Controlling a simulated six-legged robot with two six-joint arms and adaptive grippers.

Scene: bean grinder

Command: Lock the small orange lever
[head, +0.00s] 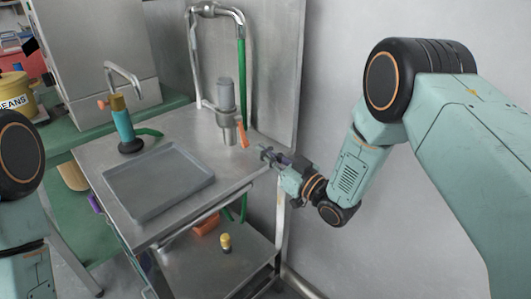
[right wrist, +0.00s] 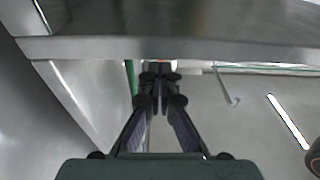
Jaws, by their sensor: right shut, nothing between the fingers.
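An orange lever (head: 242,134) hangs at a slant on the right side of a grey metal cylinder (head: 226,97) at the back right of the steel table. A smaller orange part (head: 102,103) sticks out left of the brass collar on a teal tap (head: 122,125). I cannot tell which one is the small lever meant. My right gripper (head: 266,154) is at the table's right edge, below and right of the hanging lever and apart from it. Its fingers are shut and empty; they also show in the right wrist view (right wrist: 158,75). My left gripper is out of view.
A shallow grey tray (head: 160,207) lies on the table. A bent steel pipe (head: 193,55) and a green hose (head: 241,80) stand behind the cylinder. The table edge (right wrist: 180,48) crosses above my fingers in the right wrist view. A lower shelf (head: 205,268) holds a yellow-capped bottle (head: 225,242).

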